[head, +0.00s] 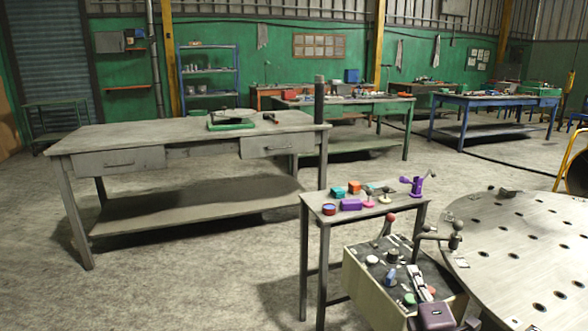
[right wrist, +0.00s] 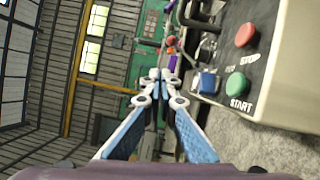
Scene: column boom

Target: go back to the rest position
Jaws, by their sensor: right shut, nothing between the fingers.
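My right gripper (head: 416,270) shows at the lower right of the head view, just over the top of a control box (head: 368,288). Its blue and white fingers are closed together with nothing between them. In the right wrist view the gripper (right wrist: 160,75) points away from the camera, its fingertips meeting. The control box panel lies to the right of the fingers there, with a red STOP button (right wrist: 246,35) and a green START button (right wrist: 237,84). I cannot tell whether the fingers touch the box. My left gripper is in neither view.
A small table (head: 318,212) with coloured blocks and a purple clamp-like piece (head: 417,185) stands behind the box. A round perforated table (head: 520,245) is close on the right. A grey workbench (head: 110,145) stands at left. The floor at lower left is clear.

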